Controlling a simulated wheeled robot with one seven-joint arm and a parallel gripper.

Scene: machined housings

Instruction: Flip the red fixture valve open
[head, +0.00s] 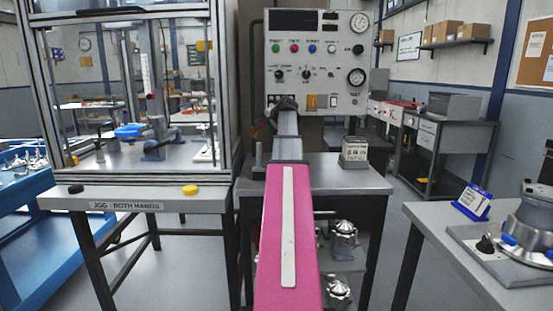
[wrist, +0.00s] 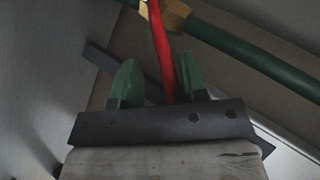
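The red valve lever (wrist: 161,48) shows in the wrist view as a narrow red bar. It runs down from a brass fitting (wrist: 176,14) on a green pipe (wrist: 262,62). My gripper (wrist: 158,78) has two green finger pads standing apart, with the lever between them. A gap shows on the lever's left; it lies close to the right pad, and I cannot tell whether they touch. In the head view my pink arm reaches forward to the control panel (head: 318,52).
A grey bench (head: 345,180) stands under the panel, with a small boxed device (head: 355,151) to the right of my arm. A framed cell with a labelled table (head: 135,201) stands close on the left. Another table (head: 425,225) with a housing is at right.

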